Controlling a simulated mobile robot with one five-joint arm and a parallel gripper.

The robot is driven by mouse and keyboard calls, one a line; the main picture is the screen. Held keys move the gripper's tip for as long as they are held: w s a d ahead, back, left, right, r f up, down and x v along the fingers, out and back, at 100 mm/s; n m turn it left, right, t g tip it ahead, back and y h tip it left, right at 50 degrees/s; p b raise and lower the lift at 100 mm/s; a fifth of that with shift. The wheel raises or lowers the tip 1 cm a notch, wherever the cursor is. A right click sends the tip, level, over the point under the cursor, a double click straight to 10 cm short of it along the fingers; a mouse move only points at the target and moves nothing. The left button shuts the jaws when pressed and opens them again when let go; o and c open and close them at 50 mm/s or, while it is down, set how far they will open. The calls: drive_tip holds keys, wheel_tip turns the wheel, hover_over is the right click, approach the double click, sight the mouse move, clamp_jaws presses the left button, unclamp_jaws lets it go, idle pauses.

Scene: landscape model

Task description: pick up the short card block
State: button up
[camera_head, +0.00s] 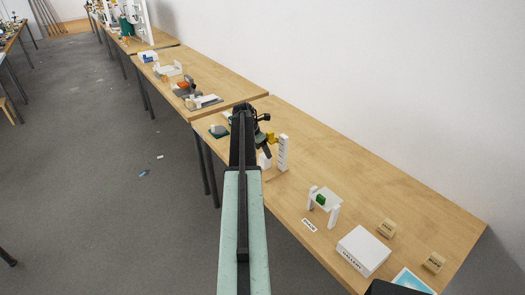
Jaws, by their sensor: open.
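My arm reaches away over the near table, and my gripper (264,136) is at its far end, small and dark in the picture. The gripper is open. A small white block (264,161), perhaps the short card block, stands on the table just below the gripper in the picture, partly hidden by the arm. A taller white upright piece (283,153) with dark marks stands just right of it. A small yellow thing (271,138) shows beside the gripper; I cannot tell whether they touch.
Right along the near table (390,185) are a white arch-like stand (325,199) with a green piece, a label card (309,225), a white box (363,250) and two small wooden blocks (386,228). A dark green piece (219,131) lies left of my arm. More tables hold models behind.

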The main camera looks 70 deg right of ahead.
sight(265, 164)
drive_tip(key=shift+f, duration=0.1)
drive_tip(key=shift+d+f+b, duration=0.1)
drive_tip(key=shift+f+b, duration=0.15)
drive_tip(key=shift+b, duration=0.1)
drive_tip(key=b+x, duration=0.6)
drive_tip(key=x, duration=0.1)
drive_tip(key=shift+f+b, duration=0.2)
drive_tip(key=shift+b, duration=0.15)
drive_tip(key=shift+r, duration=0.1)
